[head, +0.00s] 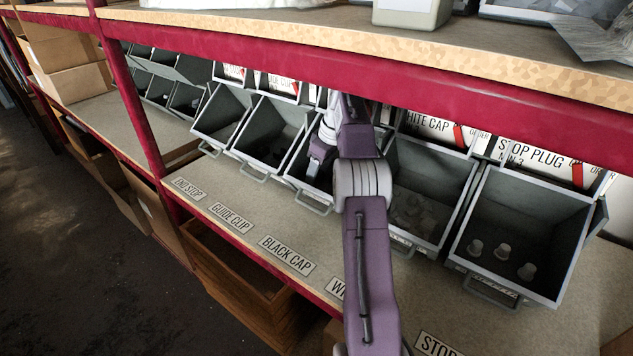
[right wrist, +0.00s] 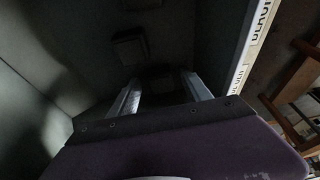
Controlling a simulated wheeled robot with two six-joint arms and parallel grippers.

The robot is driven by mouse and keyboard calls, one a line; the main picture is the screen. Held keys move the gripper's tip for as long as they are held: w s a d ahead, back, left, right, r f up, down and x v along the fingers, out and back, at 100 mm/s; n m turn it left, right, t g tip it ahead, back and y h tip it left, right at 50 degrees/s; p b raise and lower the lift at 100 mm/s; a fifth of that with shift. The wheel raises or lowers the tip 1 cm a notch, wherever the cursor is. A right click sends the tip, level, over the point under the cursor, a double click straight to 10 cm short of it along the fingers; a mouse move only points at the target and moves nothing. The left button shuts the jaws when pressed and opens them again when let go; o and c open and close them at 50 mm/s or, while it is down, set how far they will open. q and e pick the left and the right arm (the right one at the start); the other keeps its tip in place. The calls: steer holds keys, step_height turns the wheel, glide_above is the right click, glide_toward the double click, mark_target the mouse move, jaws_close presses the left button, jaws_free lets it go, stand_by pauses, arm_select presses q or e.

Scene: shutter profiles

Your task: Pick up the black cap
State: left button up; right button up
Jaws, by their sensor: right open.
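The black cap bin (head: 304,187) is a grey open bin behind the shelf label BLACK CAP (head: 287,254). My right gripper (head: 318,168) reaches down into it, and my arm hides much of the bin. In the right wrist view my right gripper (right wrist: 161,80) is open, its two pale fingers apart inside the dark bin. A black cap (right wrist: 128,48) lies on the bin floor beyond the fingers. A dark shape sits near the space between the fingertips; it is too dim to tell whether it is touched. My left gripper is not in view.
The guide clip bin (head: 268,137) stands to the left and the white cap bin (head: 424,190) to the right. The stop plug bin (head: 528,215) holds a few pale plugs. A red shelf beam (head: 480,95) runs close above the bins. The bin walls are close around the gripper.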

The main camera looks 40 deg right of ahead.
steer(key=shift+r, duration=0.1)
jaws_close()
steer(key=shift+s+r, duration=0.1)
steer(key=shift+a+r, duration=0.1)
steer(key=shift+r, duration=0.2)
step_height(320, 180, up, 8)
steer(key=p, duration=0.6)
steer(key=shift+f, duration=0.25)
steer(key=f+b, duration=0.1)
steer(key=s+a+f+b, duration=0.1)
steer(key=b, duration=0.1)
steer(key=s+a+b, duration=0.2)
steer(key=a+b, duration=0.1)
steer(key=shift+s+a, duration=0.3)
steer(key=s+a+b, duration=0.3)
steer(key=s+a, duration=0.5)
steer(key=a, duration=0.3)
steer(key=shift+s+r, duration=0.4)
